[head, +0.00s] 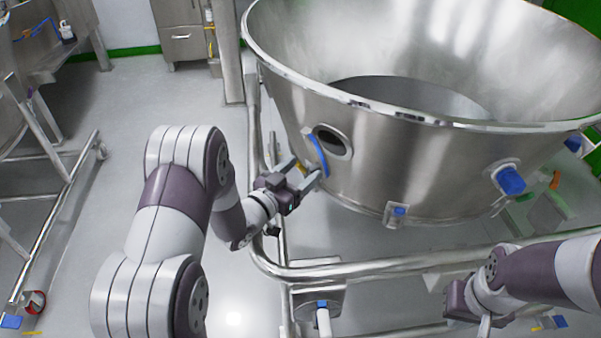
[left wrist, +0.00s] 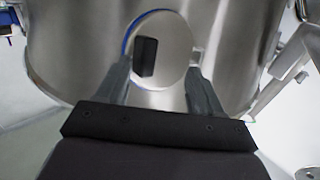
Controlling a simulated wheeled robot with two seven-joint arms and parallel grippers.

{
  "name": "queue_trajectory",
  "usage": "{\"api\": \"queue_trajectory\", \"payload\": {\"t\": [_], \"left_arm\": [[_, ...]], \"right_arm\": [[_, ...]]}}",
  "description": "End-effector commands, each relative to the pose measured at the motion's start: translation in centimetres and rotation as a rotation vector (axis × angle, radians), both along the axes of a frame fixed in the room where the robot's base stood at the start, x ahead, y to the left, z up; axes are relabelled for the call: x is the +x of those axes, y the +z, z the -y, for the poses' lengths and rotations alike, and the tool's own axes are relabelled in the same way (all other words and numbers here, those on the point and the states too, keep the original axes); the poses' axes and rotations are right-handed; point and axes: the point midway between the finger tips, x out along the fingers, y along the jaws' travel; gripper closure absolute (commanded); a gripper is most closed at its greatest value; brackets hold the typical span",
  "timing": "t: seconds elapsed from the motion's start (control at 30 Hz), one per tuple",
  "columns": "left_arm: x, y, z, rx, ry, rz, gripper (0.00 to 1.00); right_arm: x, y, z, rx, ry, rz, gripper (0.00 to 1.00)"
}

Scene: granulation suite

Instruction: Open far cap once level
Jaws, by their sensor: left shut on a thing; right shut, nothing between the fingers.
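A large steel bowl (head: 420,160) has a round port (head: 332,142) on its left side, with a dark opening showing. A blue-edged cap (head: 318,156) stands swung out beside this port, seen nearly edge-on. My left gripper (head: 306,180) is shut on this cap. In the left wrist view the cap's round face (left wrist: 172,48) with a dark block on it shows between the fingertips (left wrist: 160,88); the exact contact is unclear. A second blue cap (head: 511,180) covers a port on the right. My right gripper (head: 484,322) is shut and empty, low at the right; its fingertips are partly hidden.
A steel tube frame (head: 350,268) runs around and below the bowl. A small blue fitting (head: 398,211) sits low on the bowl's front. A steel rack (head: 55,215) stands at the left, with open floor (head: 105,115) between.

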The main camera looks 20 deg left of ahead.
Motion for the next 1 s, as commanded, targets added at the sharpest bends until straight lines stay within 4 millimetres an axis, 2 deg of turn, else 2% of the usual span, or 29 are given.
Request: {"api": "queue_trajectory", "payload": {"t": [0.03,0.27,0.37,0.53,0.8,1.0], "left_arm": [[0.4,0.5,-0.5,-0.001,0.017,0.014,0.55],[0.4,0.8,-0.5,0.0,0.016,0.013,0.55],[0.3,2.1,-0.4,0.001,0.015,0.017,0.55],[0.1,5.9,0.0,0.003,0.008,0.025,0.55],[-1.5,8.7,6.5,0.001,-0.004,0.013,0.55],[-2.5,10.7,10.2,0.002,-0.003,0.009,0.55]], "right_arm": [[0.0,0.0,0.0,0.0,0.0,0.0,1.0],[0.0,0.2,0.0,0.0,0.0,0.0,1.0],[0.0,0.7,0.0,0.0,0.0,0.0,1.0],[0.0,2.0,0.0,0.0,0.0,0.0,1.0],[0.0,3.1,0.0,0.0,0.0,0.0,1.0],[0.0,3.7,0.0,0.0,0.0,0.0,1.0]]}}
